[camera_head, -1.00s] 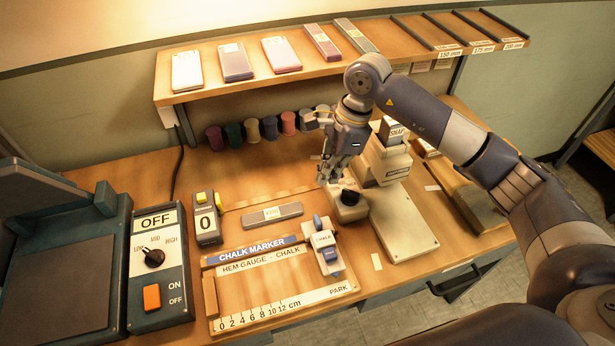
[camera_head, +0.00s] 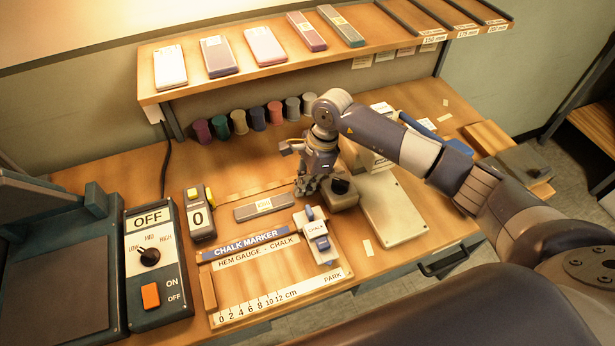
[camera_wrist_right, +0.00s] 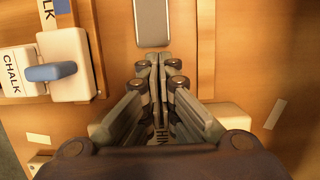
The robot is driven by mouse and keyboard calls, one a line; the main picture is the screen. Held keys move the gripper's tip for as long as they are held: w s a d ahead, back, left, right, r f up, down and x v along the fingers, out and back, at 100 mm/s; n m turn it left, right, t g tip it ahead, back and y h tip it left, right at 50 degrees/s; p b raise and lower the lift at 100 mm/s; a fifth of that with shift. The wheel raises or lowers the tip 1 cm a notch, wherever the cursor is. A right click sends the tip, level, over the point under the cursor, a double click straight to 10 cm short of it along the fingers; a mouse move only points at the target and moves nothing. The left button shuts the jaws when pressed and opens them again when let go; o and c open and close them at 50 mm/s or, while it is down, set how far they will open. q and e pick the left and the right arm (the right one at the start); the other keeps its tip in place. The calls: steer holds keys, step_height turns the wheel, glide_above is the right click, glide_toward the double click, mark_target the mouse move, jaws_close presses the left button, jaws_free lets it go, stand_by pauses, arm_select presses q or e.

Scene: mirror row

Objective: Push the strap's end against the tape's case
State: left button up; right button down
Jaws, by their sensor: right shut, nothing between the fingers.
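The strap (camera_head: 264,207), a flat grey bar with a pale label, lies on the bench above the chalk marker board. The tape's case (camera_head: 200,218), dark grey with a yellow button and a "0" display, stands left of it. A small gap shows between the case and the strap's left end. My right gripper (camera_head: 305,188) is shut and empty, low beside the strap's right end. In the right wrist view the shut fingertips (camera_wrist_right: 158,57) point at the strap's near end (camera_wrist_right: 152,25); I cannot tell whether they touch. My left gripper is not in view.
A black-knobbed block (camera_head: 342,192) and a pale press base (camera_head: 394,212) stand just right of my gripper. The chalk marker board (camera_head: 222,292) with its slider (camera_head: 318,240) lies in front. Several thread spools (camera_head: 257,118) stand behind. A control box (camera_head: 158,300) is at left.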

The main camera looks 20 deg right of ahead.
mark_target(282, 197)
steer(key=shift+f, duration=0.1)
steer(key=shift+a, duration=0.2)
steer(key=a+b, duration=0.3)
steer(key=a, duration=0.2)
steer(key=shift+f, duration=0.1)
steer(key=shift+a, duration=0.15)
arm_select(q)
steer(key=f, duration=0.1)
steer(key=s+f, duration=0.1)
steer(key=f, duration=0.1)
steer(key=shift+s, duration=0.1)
arm_select(e)
steer(key=shift+s, duration=0.1)
steer(key=shift+r, duration=0.2)
